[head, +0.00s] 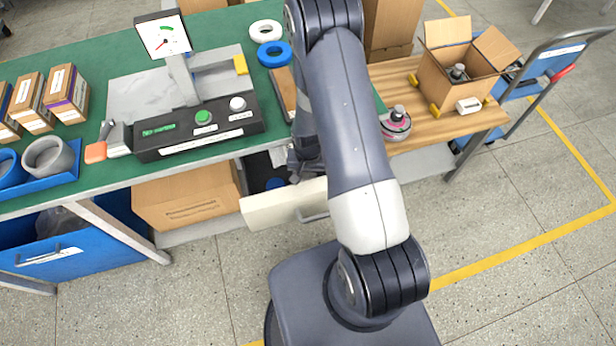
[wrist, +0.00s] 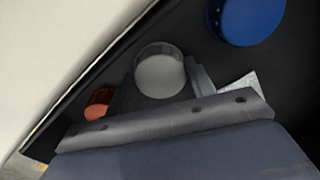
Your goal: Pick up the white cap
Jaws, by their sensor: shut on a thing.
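The white cap (wrist: 160,76) is a round, pale grey-white disc in the wrist view, inside the dark drawer (head: 257,166). My gripper (wrist: 162,88) is shut on it, with one dark finger on each side. In the head view my gripper (head: 303,167) is low over the open drawer and mostly hidden by my arm. The white cap cannot be made out there. A blue cap (wrist: 247,18) lies apart on the drawer floor, and it also shows in the head view (head: 275,184).
An orange-red round thing (wrist: 100,103) lies left of my gripper. A white paper (wrist: 241,87) is at its right. The pale drawer front (head: 275,207) stands pulled out below the green bench (head: 110,185). A cardboard box (head: 187,196) is beside the drawer.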

